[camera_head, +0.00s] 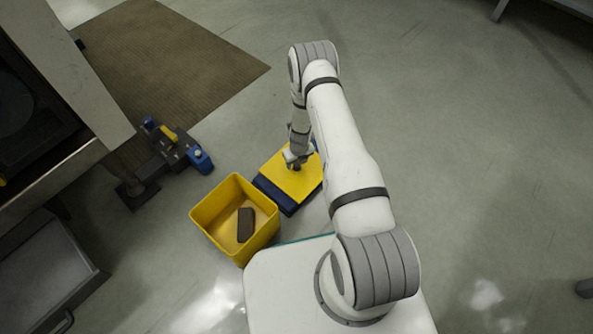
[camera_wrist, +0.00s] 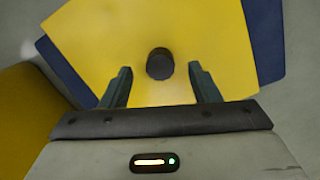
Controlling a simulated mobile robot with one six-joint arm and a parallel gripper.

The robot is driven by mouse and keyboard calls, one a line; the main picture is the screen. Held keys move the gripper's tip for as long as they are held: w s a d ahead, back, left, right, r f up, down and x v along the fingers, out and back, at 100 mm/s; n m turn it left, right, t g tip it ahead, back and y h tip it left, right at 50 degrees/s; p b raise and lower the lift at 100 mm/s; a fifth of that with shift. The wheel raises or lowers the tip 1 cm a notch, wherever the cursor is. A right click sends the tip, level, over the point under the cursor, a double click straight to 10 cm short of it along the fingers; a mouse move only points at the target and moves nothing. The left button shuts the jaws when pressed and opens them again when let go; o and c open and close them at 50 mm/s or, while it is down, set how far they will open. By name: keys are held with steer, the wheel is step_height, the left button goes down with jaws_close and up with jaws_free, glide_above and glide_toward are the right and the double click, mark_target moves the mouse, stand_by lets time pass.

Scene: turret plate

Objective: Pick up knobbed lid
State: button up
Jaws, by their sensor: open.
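The knobbed lid (camera_wrist: 100,40) is a flat yellow plate with a dark round knob (camera_wrist: 160,64) near its middle. It lies on a dark blue base (camera_wrist: 265,45), turned slightly against it so that blue corners show. In the head view the lid (camera_head: 300,182) is just right of the yellow bin, partly covered by my arm. My gripper (camera_wrist: 160,84) is open over the lid, one finger on each side of the knob and the knob a little beyond the fingertips' middle. In the head view my gripper (camera_head: 295,158) hides the knob.
A yellow bin (camera_head: 212,235) with a dark block (camera_head: 245,225) inside stands left of the lid. A dark stand with blue and yellow parts (camera_head: 170,145) is farther left. A grey drawer (camera_head: 50,275) is at the lower left.

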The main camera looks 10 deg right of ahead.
step_height(320, 180, down, 2)
steer(key=shift+w+f+b, duration=0.1)
steer(key=shift+b, duration=0.2)
jaws_close()
stand_by(0.4)
